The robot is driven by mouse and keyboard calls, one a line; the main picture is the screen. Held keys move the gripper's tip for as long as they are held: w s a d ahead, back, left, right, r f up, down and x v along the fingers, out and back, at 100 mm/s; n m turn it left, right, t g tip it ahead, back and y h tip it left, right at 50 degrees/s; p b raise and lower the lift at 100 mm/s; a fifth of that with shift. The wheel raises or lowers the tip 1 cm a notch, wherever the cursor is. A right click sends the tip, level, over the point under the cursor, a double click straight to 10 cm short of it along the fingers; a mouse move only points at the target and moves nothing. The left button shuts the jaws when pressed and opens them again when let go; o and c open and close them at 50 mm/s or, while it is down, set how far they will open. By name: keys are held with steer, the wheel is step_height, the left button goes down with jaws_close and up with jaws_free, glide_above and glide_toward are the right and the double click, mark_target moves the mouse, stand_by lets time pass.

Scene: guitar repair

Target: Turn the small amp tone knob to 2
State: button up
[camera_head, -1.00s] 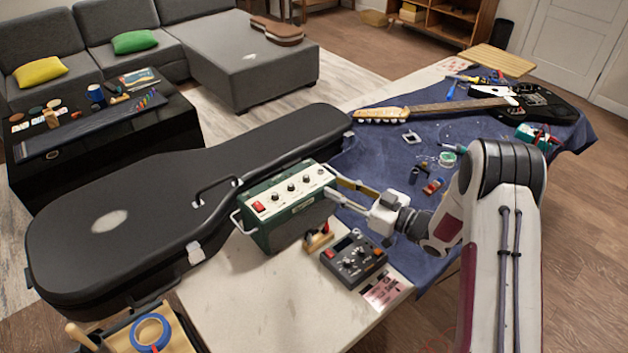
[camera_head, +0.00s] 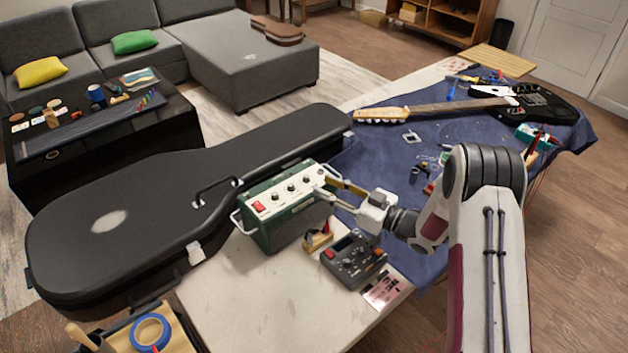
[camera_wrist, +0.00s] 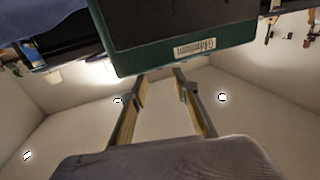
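The small amp is a dark green box (camera_head: 285,222) with a pale top panel, standing upright on the pale bench top. The panel carries a red switch (camera_head: 258,206) and a row of small dark knobs (camera_head: 291,188). The knob markings are too small to read. My gripper (camera_head: 326,184) is at the amp's right end, its fingers pointing left at panel height. In the wrist view the two fingers (camera_wrist: 162,82) are apart with nothing between them, and the amp's green edge and name label (camera_wrist: 195,48) are just beyond the tips. I cannot tell whether they touch the amp.
A grey pedal box (camera_head: 353,261) and a small wooden stand (camera_head: 319,238) with red items are in front of the amp. A black guitar case (camera_head: 130,215) lies behind and left. A blue cloth (camera_head: 385,160) with a guitar covers the far bench.

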mark_target(309, 178)
steer(key=shift+x, duration=2.45)
jaws_close()
